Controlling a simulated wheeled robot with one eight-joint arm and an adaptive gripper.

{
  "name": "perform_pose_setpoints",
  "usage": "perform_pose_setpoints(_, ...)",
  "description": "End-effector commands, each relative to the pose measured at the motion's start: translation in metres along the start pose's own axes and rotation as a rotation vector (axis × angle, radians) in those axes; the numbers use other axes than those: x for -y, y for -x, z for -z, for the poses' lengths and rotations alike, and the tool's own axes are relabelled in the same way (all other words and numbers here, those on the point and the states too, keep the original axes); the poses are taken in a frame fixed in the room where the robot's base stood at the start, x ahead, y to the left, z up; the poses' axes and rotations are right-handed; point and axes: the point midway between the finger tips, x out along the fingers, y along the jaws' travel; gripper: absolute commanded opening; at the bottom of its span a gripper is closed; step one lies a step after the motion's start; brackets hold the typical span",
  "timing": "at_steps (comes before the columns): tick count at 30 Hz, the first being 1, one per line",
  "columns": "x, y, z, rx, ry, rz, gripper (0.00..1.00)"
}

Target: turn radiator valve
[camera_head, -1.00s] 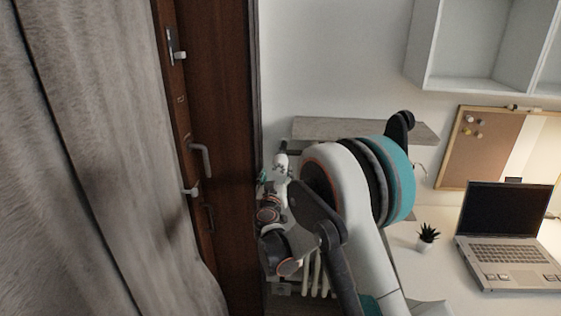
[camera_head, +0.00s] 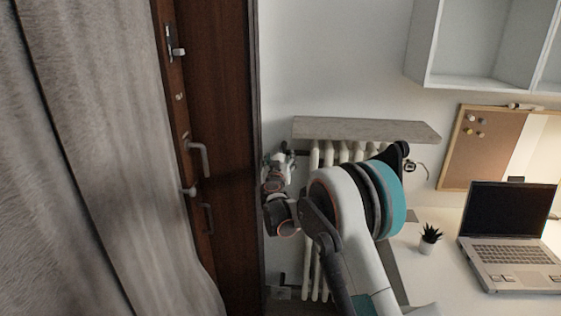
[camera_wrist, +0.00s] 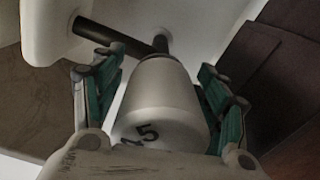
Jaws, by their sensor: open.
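The radiator valve (camera_wrist: 160,95) is a whitish tapered knob with dark numerals on its end. In the wrist view it sits between the two green-padded fingers of my gripper (camera_wrist: 162,105). The fingers are open on both sides of it, and I cannot tell whether either pad touches it. Dark pipe pieces run from behind the valve to the white radiator, whose columns (camera_head: 312,235) show in the head view. There, my gripper (camera_head: 280,160) is small at the radiator's upper left end, and the valve is hard to make out.
A grey shelf (camera_head: 365,130) lies over the radiator. A brown door (camera_head: 228,130) and a grey curtain (camera_head: 90,160) stand close on the left. A desk with a laptop (camera_head: 510,235) and a small plant (camera_head: 429,238) is on the right.

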Motion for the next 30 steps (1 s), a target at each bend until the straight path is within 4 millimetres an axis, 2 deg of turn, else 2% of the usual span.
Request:
perform_pose_setpoints(2,0.0000,0.0001,0.0001,0.000,0.000,0.000,0.67)
perform_pose_setpoints(3,0.0001,0.0002,0.0001,0.000,0.000,0.000,0.63)
perform_pose_setpoints(8,0.0001,0.0003,0.0000,0.000,0.000,0.000,0.27)
perform_pose_setpoints(9,0.0001,0.0003,0.0000,0.000,0.000,0.000,0.23)
perform_pose_setpoints(20,0.0002,0.0003,0.0000,0.000,0.038,0.000,0.23)
perform_pose_setpoints(30,0.0006,0.0004,0.0001,0.000,0.257,0.000,0.23)
